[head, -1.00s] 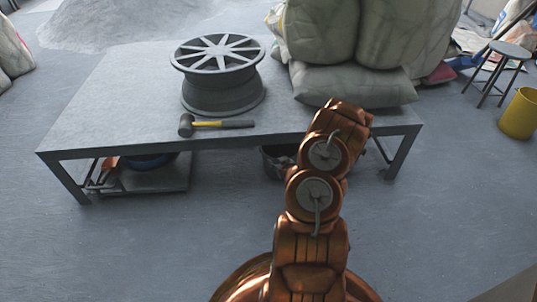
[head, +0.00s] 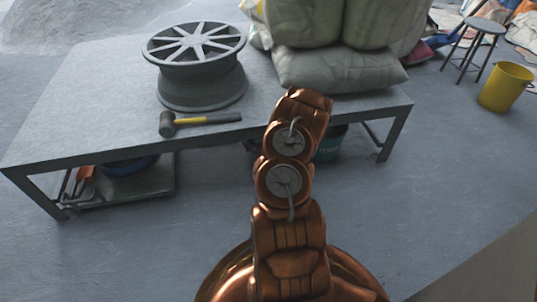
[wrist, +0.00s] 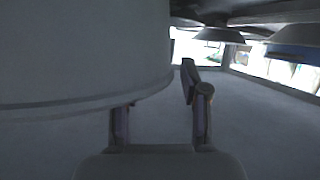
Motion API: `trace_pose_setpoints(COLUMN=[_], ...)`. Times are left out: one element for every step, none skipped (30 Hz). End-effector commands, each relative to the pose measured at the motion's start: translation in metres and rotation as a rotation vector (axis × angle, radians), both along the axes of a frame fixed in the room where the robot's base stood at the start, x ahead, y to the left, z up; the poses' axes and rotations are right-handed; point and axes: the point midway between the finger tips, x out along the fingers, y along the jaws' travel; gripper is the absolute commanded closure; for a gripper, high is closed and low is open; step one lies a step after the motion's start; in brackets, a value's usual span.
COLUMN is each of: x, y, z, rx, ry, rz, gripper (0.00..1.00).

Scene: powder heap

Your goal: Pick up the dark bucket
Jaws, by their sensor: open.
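The dark bucket (head: 253,147) shows in the head view only as a small dark sliver under the table, left of my arm. My arm and the tabletop hide the rest. In the wrist view a large dark grey rounded wall with a ridge (wrist: 75,75) fills the left side, very close; it looks like a bucket's side, but I cannot be sure. My gripper (wrist: 157,97) is open, its fingers apart, with the rounded wall close beside and partly in front of the left finger. The gap shows no held object. The head view hides my gripper behind the arm.
The grey table (head: 90,120) stands over this spot, bearing a wheel rim (head: 200,75), a mallet (head: 200,122) and stuffed sacks (head: 340,68). A teal container (head: 330,144) is under it, right of my arm. A yellow bucket (head: 505,87) and stool (head: 475,42) stand right.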

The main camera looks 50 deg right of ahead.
Motion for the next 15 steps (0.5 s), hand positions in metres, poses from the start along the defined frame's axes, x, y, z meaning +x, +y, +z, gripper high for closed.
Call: trace_pose_setpoints(x=[0.006,0.009,0.012,0.014,0.016,0.018,0.018,0.019,0.019,0.019,0.019,0.019,0.019,0.019,0.019], y=[-0.002,-0.004,-0.006,-0.007,-0.007,-0.008,-0.009,-0.009,-0.009,-0.01,-0.01,-0.01,-0.01,-0.01,-0.01], z=[-0.007,-0.008,-0.009,-0.009,-0.01,-0.01,-0.01,-0.01,-0.01,-0.009,-0.009,-0.009,-0.009,-0.009,-0.009], rx=[-0.004,-0.004,-0.004,-0.003,-0.003,-0.002,-0.001,-0.002,-0.001,0.0,0.001,0.001,0.001,0.001,0.001], ry=[0.0,0.0,-0.001,-0.001,-0.001,-0.001,-0.001,-0.001,-0.001,0.0,-0.001,-0.001,-0.001,-0.001,-0.001], rz=[0.002,0.002,0.0,0.0,-0.001,-0.001,-0.002,-0.003,-0.003,-0.003,-0.004,-0.004,-0.004,-0.004,-0.004], gripper=[0.55,0.55,0.55,0.55,0.55,0.55,0.55,0.55,0.55,0.55,0.55,0.55,0.55,0.55,0.56])
